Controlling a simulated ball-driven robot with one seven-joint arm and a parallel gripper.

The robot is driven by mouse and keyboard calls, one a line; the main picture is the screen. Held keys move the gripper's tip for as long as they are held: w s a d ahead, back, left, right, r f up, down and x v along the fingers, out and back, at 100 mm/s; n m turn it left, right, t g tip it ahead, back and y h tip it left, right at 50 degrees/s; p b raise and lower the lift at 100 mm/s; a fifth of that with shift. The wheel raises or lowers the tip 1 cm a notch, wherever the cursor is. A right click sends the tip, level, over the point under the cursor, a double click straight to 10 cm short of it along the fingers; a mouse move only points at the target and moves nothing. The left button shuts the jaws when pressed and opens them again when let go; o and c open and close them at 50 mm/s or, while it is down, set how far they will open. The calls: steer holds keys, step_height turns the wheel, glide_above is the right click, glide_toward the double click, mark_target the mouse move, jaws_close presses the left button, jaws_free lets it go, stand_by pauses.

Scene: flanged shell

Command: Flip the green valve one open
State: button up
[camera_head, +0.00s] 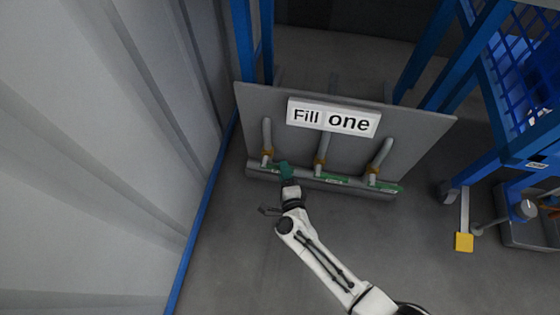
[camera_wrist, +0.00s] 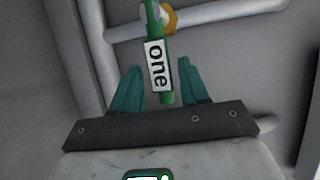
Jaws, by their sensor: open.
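The green valve handle labelled "one" (camera_wrist: 157,65) points down toward my gripper in the wrist view. Its brass fitting (camera_wrist: 168,18) sits on a grey pipe behind it. My gripper (camera_wrist: 160,90) is open, with one green finger on each side of the handle and visible space between; contact is not seen. In the head view my gripper (camera_head: 286,170) is at the left end of the pipe manifold and covers part of the valve one handle (camera_head: 270,165). Two other green handles, the middle one (camera_head: 334,180) and the right one (camera_head: 385,187), lie along the manifold.
A grey panel (camera_head: 415,140) with a "Fill one" sign (camera_head: 333,117) stands behind the pipes. A corrugated wall (camera_head: 110,150) is at left. A blue rack (camera_head: 480,110) and a yellow pedal (camera_head: 464,242) are at right. The floor (camera_head: 240,250) in front is clear.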

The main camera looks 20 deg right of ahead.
steer(key=r+p+v, duration=0.1)
steer(key=p+v, duration=0.2)
steer(key=v, duration=0.6)
steer(key=w+a+r+n+g+y+p, duration=0.1)
steer(key=a+r+n+y+p, duration=0.3)
steer(key=r, duration=0.4)
steer(key=w+a+r+n+y+p, duration=0.1)
steer(key=r+n+y+p, duration=0.2)
steer(key=r+n+p, duration=0.3)
steer(key=s+r+n+g+y+p, duration=0.1)
steer(key=s+r+n+g+p, duration=0.1)
steer(key=r+p, duration=0.3)
steer(key=s+r+n+g+y+p, duration=0.1)
steer(key=s+r+n+g+p, duration=0.1)
steer(key=r+p, duration=0.4)
step_height(320, 180, up, 4)
steer(key=n+g, duration=0.1)
steer(key=n, duration=0.1)
steer(key=shift+d+f+n+p, duration=0.25)
steer(key=shift+d+n+p, duration=0.05)
steer(key=shift+d+n, duration=0.1)
